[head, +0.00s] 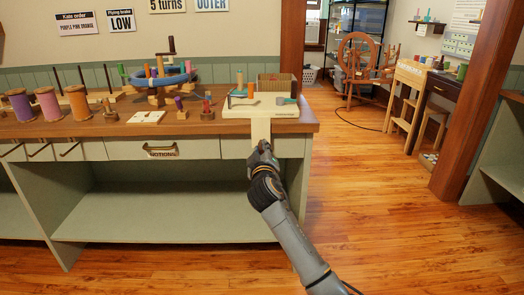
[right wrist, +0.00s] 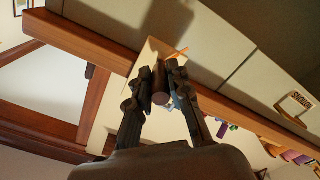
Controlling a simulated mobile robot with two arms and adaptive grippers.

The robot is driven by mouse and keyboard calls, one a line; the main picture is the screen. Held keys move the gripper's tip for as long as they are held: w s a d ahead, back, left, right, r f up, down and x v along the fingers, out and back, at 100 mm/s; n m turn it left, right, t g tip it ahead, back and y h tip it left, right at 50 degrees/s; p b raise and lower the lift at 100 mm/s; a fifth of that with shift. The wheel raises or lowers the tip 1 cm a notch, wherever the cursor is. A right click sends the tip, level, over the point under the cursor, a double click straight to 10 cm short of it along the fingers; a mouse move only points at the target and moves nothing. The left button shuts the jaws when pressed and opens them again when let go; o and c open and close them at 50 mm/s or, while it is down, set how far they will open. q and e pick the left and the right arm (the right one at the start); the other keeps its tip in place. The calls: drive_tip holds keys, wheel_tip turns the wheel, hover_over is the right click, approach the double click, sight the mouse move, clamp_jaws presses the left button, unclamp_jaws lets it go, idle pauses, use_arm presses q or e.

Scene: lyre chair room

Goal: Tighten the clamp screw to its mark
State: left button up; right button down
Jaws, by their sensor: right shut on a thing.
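My right gripper (head: 263,150) is at the front edge of the workbench, just below a cream board (head: 235,112) whose pale front piece (head: 260,130) hangs down over the edge. In the right wrist view the two fingers of my right gripper (right wrist: 162,75) are shut on a dark brown round piece, the clamp screw (right wrist: 160,92), with one finger on each side. The pale piece (right wrist: 150,52) shows behind it. In the head view the gripper hides the screw. I cannot make out the mark. My left gripper is not in view.
Large thread spools (head: 77,102) and a blue ring winder (head: 172,76) stand further left on the bench (head: 215,126). An open shelf (head: 165,227) lies below. The wooden floor (head: 365,220) to the right is clear.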

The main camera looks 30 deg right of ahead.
drive_tip(key=shift+f, duration=0.15)
drive_tip(key=c, duration=1.2)
unclamp_jaws()
drive_tip(key=v, duration=1.2)
drive_tip(key=shift+s, duration=0.1)
